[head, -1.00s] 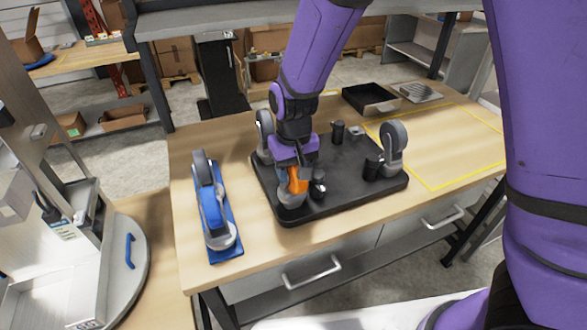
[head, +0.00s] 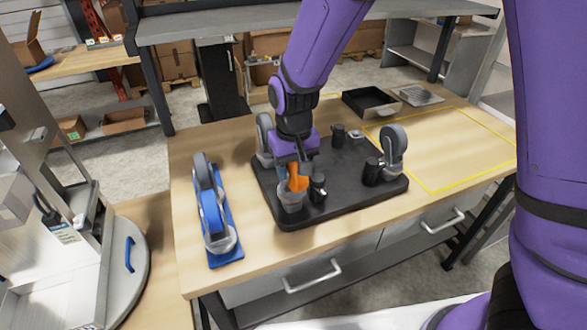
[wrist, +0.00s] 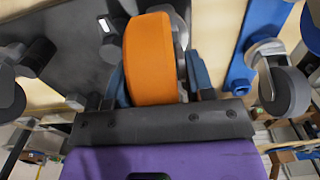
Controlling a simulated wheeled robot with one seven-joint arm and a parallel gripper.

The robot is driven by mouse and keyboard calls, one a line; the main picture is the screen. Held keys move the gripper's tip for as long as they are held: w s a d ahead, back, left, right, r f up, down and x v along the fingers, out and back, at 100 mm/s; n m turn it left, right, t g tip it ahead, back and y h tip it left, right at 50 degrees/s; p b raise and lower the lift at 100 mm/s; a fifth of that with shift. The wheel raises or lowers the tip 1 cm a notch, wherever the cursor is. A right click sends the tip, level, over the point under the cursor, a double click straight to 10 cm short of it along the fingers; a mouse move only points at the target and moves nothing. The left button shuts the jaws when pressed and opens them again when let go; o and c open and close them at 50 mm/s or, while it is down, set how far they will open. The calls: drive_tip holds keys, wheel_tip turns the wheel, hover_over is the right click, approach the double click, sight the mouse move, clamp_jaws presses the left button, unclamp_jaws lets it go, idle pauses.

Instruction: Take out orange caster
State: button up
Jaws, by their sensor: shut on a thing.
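The orange caster (head: 297,184) is at the front left of the black base plate (head: 335,203), its wheel partly hidden by my gripper in the head view. In the wrist view the orange wheel (wrist: 151,60) fills the space between the fingers. My gripper (head: 293,172) points down and is shut on the orange caster. The grey metal bracket of the caster (head: 290,199) is at the plate; whether it still touches the plate is hard to tell. Grey-wheeled casters stand at the plate's right (head: 393,142) and back left (head: 264,133).
Black knobs (head: 317,188) stand on the plate close beside the orange caster. A blue tray (head: 228,250) with a blue and a grey caster lies at the left. A black bin (head: 370,102) is at the back, and a yellow-outlined table area (head: 450,150) at the right is empty.

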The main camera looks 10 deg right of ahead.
drive_tip(key=shift+r, duration=1.2)
drive_tip(key=shift+r, duration=2.45)
drive_tip(key=shift+d, duration=0.1)
